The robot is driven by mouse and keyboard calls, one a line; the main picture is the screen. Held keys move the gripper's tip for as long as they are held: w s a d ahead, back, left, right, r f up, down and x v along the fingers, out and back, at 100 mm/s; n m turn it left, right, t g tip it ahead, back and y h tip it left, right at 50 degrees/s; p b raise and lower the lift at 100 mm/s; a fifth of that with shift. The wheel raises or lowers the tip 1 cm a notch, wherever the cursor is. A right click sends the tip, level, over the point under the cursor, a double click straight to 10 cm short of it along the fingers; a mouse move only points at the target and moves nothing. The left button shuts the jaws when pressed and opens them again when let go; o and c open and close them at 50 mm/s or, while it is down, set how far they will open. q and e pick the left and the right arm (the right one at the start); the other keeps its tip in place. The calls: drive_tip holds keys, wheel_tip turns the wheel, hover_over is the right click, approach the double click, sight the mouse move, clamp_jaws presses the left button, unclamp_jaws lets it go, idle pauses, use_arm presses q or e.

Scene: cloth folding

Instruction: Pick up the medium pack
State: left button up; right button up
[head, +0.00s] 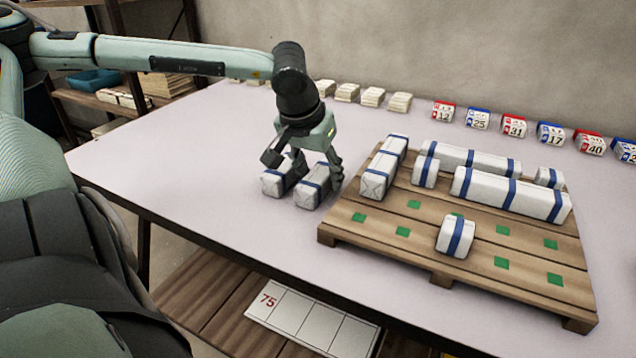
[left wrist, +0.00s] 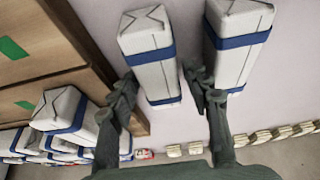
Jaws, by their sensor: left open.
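Two white packs with blue straps lie side by side on the table, left of the pallet. The one nearer the pallet (head: 312,193) shows two straps in the left wrist view (left wrist: 152,75) and looks medium in length. The other pack (head: 273,184) lies to its left and also shows in the left wrist view (left wrist: 238,62). My left gripper (head: 316,170) is open and low over the pack nearer the pallet. In the left wrist view its fingers (left wrist: 163,92) stand on either side of that pack, one in the gap between the packs. My right gripper is out of view.
A wooden pallet (head: 404,231) with green squares holds several strapped packs of different lengths. Numbered red and blue blocks (head: 479,119) and small cream stacks (head: 373,97) line the table's back. The table (head: 200,150) is clear to the left.

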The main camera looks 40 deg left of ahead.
use_arm(q)
drive_tip(key=shift+f+b, duration=0.2)
drive_tip(key=shift+b, duration=0.15)
idle(0.4)
drive_tip(key=c, duration=1)
